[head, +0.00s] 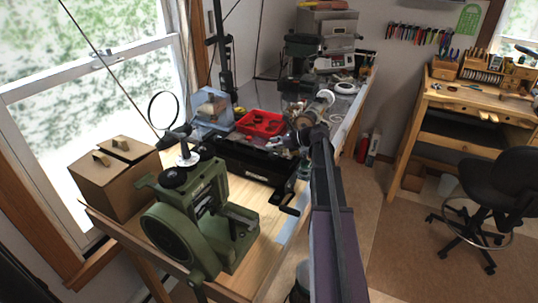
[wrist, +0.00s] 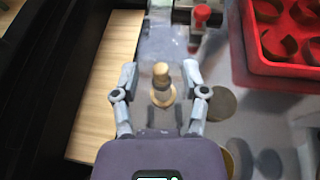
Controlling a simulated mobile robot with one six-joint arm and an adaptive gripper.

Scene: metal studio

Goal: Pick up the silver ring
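My gripper (wrist: 159,80) is open in the wrist view, with a grey finger on each side and a clear gap between them. A small tan, peg-like piece (wrist: 160,74) shows in the gap, with a pale gold-tan round rim (wrist: 162,98) at its near end. Neither finger visibly touches it. I cannot tell whether this rim is the silver ring, and I cannot make out a clearly silver ring in either view. In the head view my arm reaches over the bench, and the gripper end is small and unclear near the black machine.
A red-topped item (wrist: 201,18) stands ahead. A black machine (head: 240,165), a green press (head: 205,215) and brown boxes (head: 115,182) crowd the bench.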

